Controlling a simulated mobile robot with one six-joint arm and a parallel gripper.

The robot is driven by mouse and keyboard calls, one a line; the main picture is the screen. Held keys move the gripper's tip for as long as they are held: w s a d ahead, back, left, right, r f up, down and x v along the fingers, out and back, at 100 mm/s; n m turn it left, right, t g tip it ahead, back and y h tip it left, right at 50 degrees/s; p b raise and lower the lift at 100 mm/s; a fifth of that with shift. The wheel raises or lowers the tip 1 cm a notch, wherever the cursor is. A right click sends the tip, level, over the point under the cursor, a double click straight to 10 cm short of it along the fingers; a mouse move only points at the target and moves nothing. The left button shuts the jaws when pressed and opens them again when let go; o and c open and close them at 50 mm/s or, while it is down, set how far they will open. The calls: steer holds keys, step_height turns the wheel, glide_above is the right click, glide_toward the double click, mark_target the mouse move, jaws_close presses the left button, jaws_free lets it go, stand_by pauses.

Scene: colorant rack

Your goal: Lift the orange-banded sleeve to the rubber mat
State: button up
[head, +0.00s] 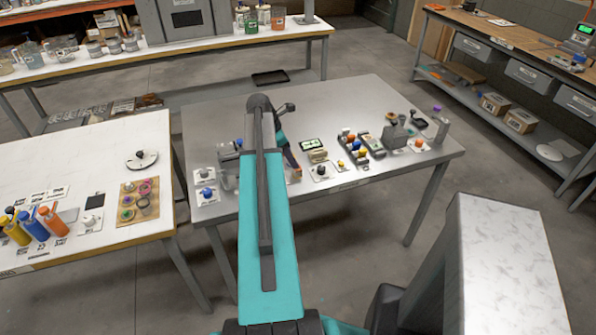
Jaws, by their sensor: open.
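My teal arm reaches over the grey metal table in the middle. My gripper's fingers cannot be made out; my arm hides that area, well to the right of the cylinder.
Blue (36,229) and yellow (17,233) cylinders stand close left of the orange one. A tan board (127,210) with small round items lies right of the pad. The metal table (345,95) carries several small items. A floor gap separates the two tables.

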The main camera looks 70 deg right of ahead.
mark_target(298, 170)
steer(key=shift+s+d+f, duration=0.1)
steer(key=shift+s+f, duration=0.05)
steer(key=shift+f, duration=0.15)
steer(key=shift+p+x, duration=1.2)
steer(key=shift+x, duration=1.35)
steer(key=c, duration=1.1)
